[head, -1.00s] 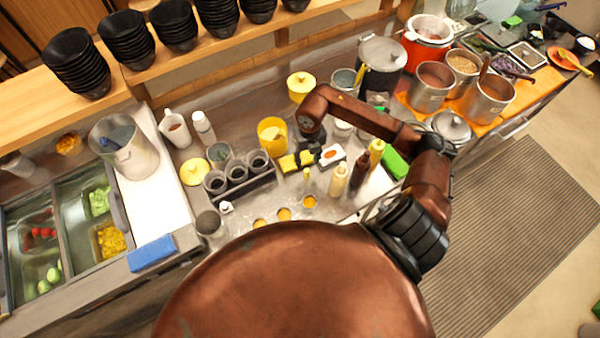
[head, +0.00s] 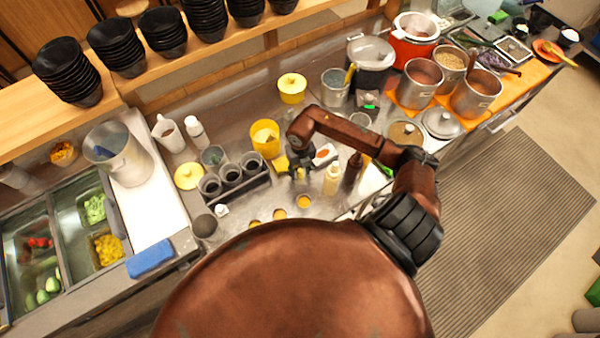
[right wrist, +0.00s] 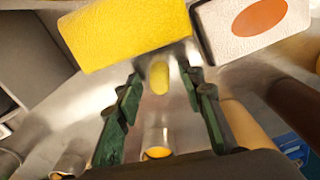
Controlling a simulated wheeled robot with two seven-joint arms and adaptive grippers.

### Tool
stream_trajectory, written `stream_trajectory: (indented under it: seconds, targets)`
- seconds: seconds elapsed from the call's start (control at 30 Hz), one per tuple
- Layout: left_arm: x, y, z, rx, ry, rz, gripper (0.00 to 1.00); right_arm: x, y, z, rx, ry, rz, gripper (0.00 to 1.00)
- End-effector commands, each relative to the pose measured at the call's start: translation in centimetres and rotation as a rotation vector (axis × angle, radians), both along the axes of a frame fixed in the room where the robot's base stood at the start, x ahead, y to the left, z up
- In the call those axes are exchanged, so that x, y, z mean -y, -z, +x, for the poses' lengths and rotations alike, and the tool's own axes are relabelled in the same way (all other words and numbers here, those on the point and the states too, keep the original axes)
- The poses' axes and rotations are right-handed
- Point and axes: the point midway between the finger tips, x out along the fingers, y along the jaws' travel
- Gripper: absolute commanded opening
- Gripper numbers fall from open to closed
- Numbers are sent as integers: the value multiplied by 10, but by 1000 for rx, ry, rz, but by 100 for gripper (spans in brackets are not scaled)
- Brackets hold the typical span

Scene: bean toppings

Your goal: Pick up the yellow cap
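A small rounded yellow cap (right wrist: 159,77) shows in the right wrist view, between and slightly beyond the fingertips of my right gripper (right wrist: 163,84). The two fingers are spread with a gap on both sides of the cap, and I see no contact. In the head view my right gripper (head: 300,172) points down over the counter, beside a yellow block (head: 281,163), and hides most of the cap. My left gripper is not in view.
The yellow block (right wrist: 125,30) and a white block with an orange oval (right wrist: 255,18) lie close beyond the fingers. Squeeze bottles (head: 332,179) stand to the right. A rack of dark cups (head: 231,175) stands to the left. Larger yellow lids (head: 189,176) sit farther off.

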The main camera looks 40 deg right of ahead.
Motion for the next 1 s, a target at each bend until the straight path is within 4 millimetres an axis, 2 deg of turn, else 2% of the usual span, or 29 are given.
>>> stream_trajectory:
  seconds: [0.03,0.33,0.7,0.87,1.0]
  targets:
    - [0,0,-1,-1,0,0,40,0,0,0,0,0,0,31]
    - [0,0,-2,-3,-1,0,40,0,0,0,0,0,0,11]
    - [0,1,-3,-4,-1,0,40,0,-3,0,1,0,0,11]
    - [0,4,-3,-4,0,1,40,1,-21,1,4,-2,-2,11]
    - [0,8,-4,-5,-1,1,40,1,-50,1,4,-3,-3,11]
